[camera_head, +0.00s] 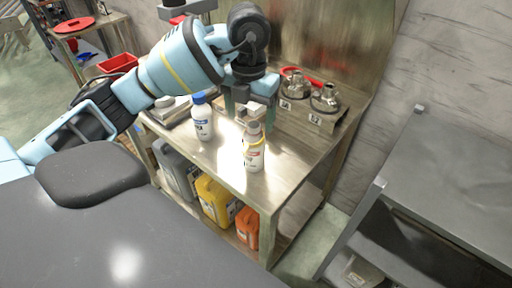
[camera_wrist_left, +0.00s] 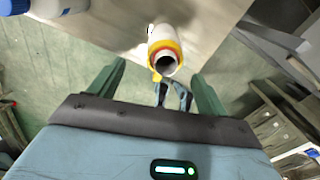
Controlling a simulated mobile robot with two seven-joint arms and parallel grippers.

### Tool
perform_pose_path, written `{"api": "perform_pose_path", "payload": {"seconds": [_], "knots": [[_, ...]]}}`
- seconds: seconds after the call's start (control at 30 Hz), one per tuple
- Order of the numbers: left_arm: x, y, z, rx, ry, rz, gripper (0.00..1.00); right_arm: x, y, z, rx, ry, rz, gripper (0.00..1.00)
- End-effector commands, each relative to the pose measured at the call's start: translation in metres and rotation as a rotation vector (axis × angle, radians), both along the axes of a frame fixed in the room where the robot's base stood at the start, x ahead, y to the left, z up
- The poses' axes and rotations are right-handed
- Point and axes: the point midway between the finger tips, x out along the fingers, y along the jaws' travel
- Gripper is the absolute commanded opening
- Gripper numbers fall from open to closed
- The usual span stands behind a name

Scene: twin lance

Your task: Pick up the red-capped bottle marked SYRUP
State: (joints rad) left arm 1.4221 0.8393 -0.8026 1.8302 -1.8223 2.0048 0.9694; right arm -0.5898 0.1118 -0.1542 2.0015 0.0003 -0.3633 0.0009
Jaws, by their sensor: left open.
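A white bottle (camera_head: 254,157) with a greyish top, a yellow band at the neck and a reddish label stands upright near the bench's front edge. In the left wrist view the bottle (camera_wrist_left: 166,42) shows its neck end, with yellow and red rings around a dark round top. I cannot read SYRUP on it, and no plainly red cap shows. My left gripper (camera_head: 250,113) is open and empty, just behind and above this bottle. In the left wrist view its fingers (camera_wrist_left: 158,72) point towards the bottle, which is not between them. My right gripper is not in view.
A white bottle with a blue cap (camera_head: 202,118) stands left of the first one. Metal fittings on numbered blocks (camera_head: 324,105) stand at the back right of the metal bench (camera_head: 290,158). Grey, yellow and orange canisters (camera_head: 217,198) sit on its lower shelf.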

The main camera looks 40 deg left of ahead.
Motion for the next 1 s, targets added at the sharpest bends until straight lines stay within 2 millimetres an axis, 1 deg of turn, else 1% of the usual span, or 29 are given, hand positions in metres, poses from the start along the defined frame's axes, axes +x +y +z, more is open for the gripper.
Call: {"api": "perform_pose_path", "payload": {"seconds": [0.03, 0.1, 0.2, 0.37, 0.43, 0.63, 0.73, 0.83, 1.0], "knots": [[0.000, 0.000, -0.006, 0.000, 0.004, -0.001, 0.77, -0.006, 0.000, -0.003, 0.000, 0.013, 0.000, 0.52], [-0.001, 0.000, -0.014, 0.000, 0.006, -0.001, 0.77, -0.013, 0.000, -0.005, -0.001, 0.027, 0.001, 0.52], [0.000, -0.001, -0.022, -0.001, 0.004, -0.001, 0.77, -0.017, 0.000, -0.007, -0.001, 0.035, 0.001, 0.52], [0.000, -0.001, -0.025, -0.001, 0.003, -0.001, 0.77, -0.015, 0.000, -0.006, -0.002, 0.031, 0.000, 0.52], [0.000, -0.002, -0.030, -0.002, 0.004, -0.001, 0.77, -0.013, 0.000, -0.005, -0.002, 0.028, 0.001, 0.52], [0.002, -0.006, -0.059, -0.001, 0.005, -0.003, 0.77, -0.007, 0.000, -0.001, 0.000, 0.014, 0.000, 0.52], [0.003, -0.005, -0.069, -0.002, 0.004, -0.002, 0.77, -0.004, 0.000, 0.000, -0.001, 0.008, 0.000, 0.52], [0.003, -0.005, -0.075, -0.001, 0.002, -0.002, 0.77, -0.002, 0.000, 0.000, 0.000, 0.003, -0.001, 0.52], [0.003, -0.005, -0.075, -0.001, 0.001, -0.002, 0.77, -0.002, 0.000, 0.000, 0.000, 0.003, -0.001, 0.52]]}}
